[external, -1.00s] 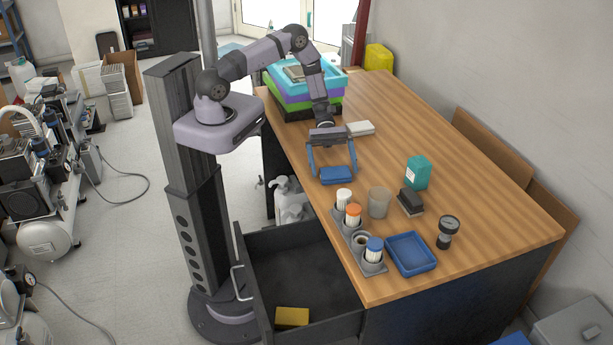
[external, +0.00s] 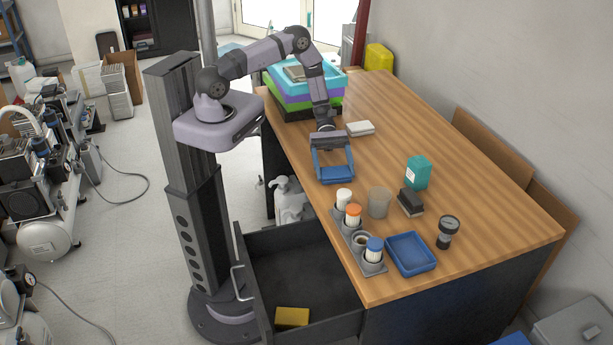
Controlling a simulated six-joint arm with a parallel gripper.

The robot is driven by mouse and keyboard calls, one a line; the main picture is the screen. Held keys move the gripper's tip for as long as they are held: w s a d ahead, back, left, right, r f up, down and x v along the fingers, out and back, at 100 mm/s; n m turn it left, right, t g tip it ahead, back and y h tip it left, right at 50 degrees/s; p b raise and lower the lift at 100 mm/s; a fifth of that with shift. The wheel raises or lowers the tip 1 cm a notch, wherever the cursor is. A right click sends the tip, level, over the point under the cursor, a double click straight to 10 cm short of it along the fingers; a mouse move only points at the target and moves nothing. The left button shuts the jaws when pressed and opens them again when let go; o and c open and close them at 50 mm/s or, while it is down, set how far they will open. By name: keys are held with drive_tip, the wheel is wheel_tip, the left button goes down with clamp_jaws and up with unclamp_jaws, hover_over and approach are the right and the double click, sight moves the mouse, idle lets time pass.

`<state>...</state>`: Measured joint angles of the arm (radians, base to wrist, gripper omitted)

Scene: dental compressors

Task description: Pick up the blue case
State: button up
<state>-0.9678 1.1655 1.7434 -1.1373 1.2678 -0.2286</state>
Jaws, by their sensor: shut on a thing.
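The blue case (external: 336,175) is a small flat box at the left edge of the wooden table, in the external view. My gripper (external: 335,172) reaches down over it with one finger at each side. The fingers are shut on the case. The case is at or very near the tabletop; I cannot tell whether it touches the wood.
In front stand a grey holder (external: 386,266) with capped bottles, a translucent cup (external: 379,202), a blue tray (external: 431,262), a gauge (external: 448,232), a dark brush-like block (external: 410,202) and a teal box (external: 418,173). Stacked crates (external: 283,97) and a white block (external: 360,128) are behind. A drawer (external: 300,262) hangs open below.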

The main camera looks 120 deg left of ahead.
sight(335, 169)
drive_tip(key=shift+r, duration=0.15)
drive_tip(key=shift+r+b, duration=1.2)
drive_tip(key=shift+r, duration=3.65)
